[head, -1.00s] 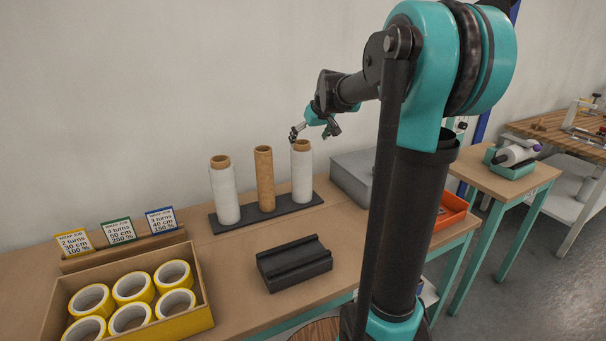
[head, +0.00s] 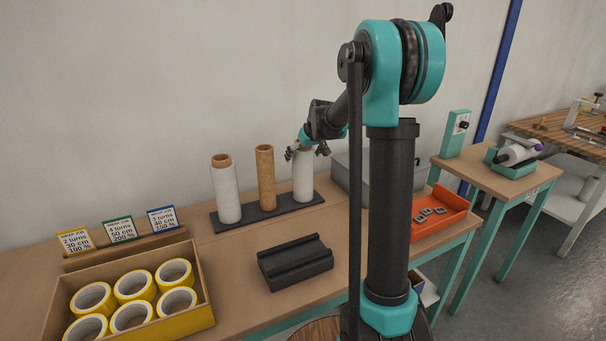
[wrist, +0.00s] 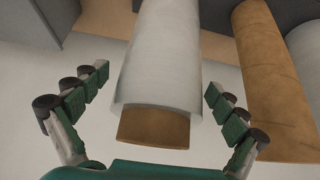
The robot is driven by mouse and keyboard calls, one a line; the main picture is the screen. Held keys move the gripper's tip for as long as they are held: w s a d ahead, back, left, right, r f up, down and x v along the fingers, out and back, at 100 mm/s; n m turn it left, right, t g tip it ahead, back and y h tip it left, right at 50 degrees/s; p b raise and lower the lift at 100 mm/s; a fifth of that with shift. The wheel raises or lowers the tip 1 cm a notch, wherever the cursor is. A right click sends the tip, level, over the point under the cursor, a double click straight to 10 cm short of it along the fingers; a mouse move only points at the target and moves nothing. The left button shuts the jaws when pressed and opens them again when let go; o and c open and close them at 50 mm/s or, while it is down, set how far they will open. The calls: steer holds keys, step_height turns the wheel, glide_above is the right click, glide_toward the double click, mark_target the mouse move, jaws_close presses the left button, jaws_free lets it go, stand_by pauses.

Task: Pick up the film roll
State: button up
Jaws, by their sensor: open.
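A white film roll (head: 304,178) stands upright at the right end of a dark base on the table. My gripper (head: 307,153) is at its top in the head view and covers its upper end. In the wrist view my gripper (wrist: 160,95) is open, with one finger on each side of the film roll (wrist: 165,50) and gaps between. The roll's brown core end sticks out towards my palm. A bare brown core (head: 265,178) stands in the middle of the base, and another white film roll (head: 225,190) stands at its left end.
A black grooved block (head: 295,262) lies in front of the base (head: 246,219). A box of yellow tape rolls (head: 205,300) and several small signs (head: 120,229) are at the left. A grey box (head: 349,172) and an orange tray (head: 440,225) are at the right.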

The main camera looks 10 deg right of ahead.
steer(key=shift+f, duration=0.1)
steer(key=shift+c, duration=0.2)
steer(key=c, duration=1.9)
